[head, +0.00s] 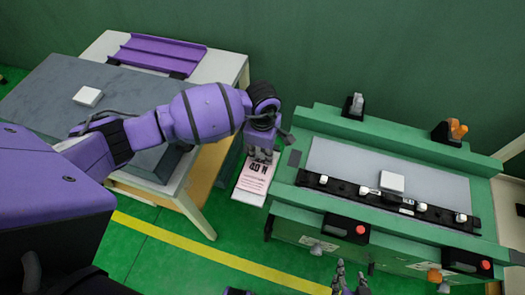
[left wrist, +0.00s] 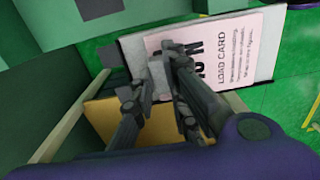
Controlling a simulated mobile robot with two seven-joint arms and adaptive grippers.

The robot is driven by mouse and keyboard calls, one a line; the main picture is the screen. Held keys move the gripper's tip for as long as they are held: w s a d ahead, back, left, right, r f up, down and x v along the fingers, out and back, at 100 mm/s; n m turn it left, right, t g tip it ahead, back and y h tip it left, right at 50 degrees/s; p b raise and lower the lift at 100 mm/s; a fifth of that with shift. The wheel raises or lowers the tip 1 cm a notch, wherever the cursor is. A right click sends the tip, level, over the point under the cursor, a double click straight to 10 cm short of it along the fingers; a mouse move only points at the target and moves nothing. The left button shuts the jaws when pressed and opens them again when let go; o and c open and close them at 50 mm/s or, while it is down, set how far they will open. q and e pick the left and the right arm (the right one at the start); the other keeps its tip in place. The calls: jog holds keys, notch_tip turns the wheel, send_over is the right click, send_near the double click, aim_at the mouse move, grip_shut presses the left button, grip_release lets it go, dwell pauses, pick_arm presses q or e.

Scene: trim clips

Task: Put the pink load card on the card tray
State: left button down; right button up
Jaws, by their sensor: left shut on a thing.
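The pink load card (head: 257,176), with black print reading 40 N, is at the left end of the green bench. My left gripper (head: 262,157) is shut on its near edge, and the fingers hide part of the print. In the left wrist view the card (left wrist: 225,62) lies over a white plate (left wrist: 265,60), apparently the card tray; I cannot tell whether card and plate touch. The left fingers (left wrist: 165,70) reach over the card there. My right gripper (head: 350,275) is at the bottom of the head view, empty, its fingers apart.
The green bench (head: 300,200) carries a grey panel, a black rail with clips (head: 400,203) and red-button boxes (head: 347,228). On the left are a grey-topped table (head: 50,95) with a white block (head: 88,96) and a purple tray-like piece (head: 155,52). Green floor lies between.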

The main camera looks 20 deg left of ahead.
pick_arm(q)
jog(key=shift+f, duration=0.1)
jog(key=c, duration=2.2)
grip_release()
jog(key=shift+f, duration=0.1)
jog(key=o, duration=0.5)
jog(key=shift+c, duration=0.2)
notch_tip(320, 180, up, 12)
jog(key=shift+r, duration=0.25)
jog(key=shift+w, duration=0.1)
